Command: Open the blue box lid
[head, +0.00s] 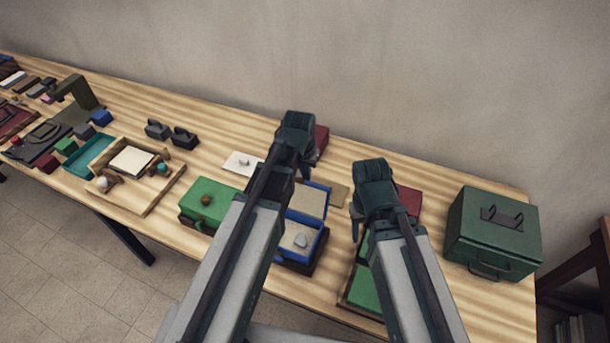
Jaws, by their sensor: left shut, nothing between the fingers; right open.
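The blue box (319,244) stands at the middle of the table, partly hidden behind my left arm. Its lid (325,189) is swung up and back, showing a beige lining, and a grey stone-like object (301,240) lies inside the lower part. My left gripper (305,175) is shut and empty, at the lid's far edge; whether it touches the lid I cannot tell. My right gripper (355,232) is open and empty, to the right of the blue box, beside a green box (362,290) that my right arm partly covers.
A green box with a brown knob (208,194) stands left of the blue box. A large dark green case (493,235) stands at the right end. A wooden tray (152,203) and several small items fill the left. A wall runs behind the table.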

